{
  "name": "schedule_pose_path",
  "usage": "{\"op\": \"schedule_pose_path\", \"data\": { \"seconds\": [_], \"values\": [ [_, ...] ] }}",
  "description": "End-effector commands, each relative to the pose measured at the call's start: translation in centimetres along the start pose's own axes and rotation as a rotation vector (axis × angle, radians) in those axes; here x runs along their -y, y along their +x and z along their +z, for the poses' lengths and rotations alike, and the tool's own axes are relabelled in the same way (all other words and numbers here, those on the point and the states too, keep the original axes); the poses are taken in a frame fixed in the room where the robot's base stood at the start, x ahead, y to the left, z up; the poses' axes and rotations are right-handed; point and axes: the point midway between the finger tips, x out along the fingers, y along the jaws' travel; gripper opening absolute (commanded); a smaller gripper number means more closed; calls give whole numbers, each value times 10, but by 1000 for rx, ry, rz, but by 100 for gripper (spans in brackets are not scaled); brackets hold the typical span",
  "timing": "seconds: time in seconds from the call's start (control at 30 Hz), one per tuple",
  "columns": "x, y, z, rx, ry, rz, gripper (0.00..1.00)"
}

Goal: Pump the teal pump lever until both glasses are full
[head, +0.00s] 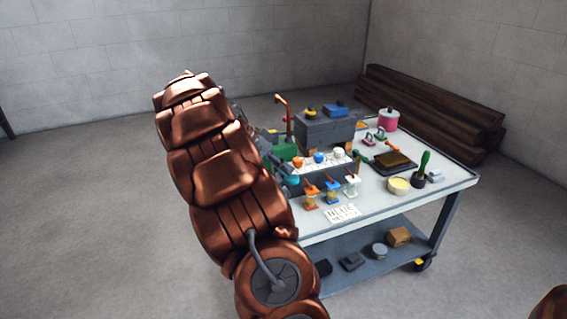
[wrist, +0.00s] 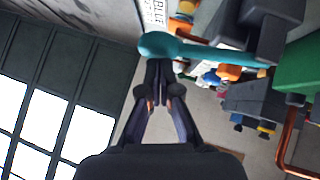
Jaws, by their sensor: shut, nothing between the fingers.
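The teal pump lever (wrist: 205,51) crosses the top of the wrist view, with a round knob at its left end and its shaft running right to a grey block. My gripper (wrist: 158,68) is shut and empty, its fingertips right at the lever beside the knob. I cannot tell whether they touch it. In the head view, a small part of the teal lever (head: 292,181) shows at the cart's left side, beside my copper arm, which hides much of the pump. I cannot make out the two glasses or their fill level for certain.
The grey cart (head: 400,212) carries a grey block (head: 322,131), a green unit (head: 283,149) with a copper pipe (head: 287,115), and a lettered card (head: 342,213). Small orange, blue and white fittings stand mid-cart. A pink tin (head: 388,120) stands far back.

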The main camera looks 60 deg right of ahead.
Motion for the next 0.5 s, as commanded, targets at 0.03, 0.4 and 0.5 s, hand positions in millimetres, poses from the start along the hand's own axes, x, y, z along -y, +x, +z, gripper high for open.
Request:
{"op": "schedule_pose_path", "data": {
  "seconds": [0.03, 0.4, 0.5],
  "values": [
    [0, 0, 0, 0, 0, 0, 0],
    [0, 2, 2, -1, 8, -9, 0],
    [1, 6, 6, -2, 27, -30, 0]
  ]
}}
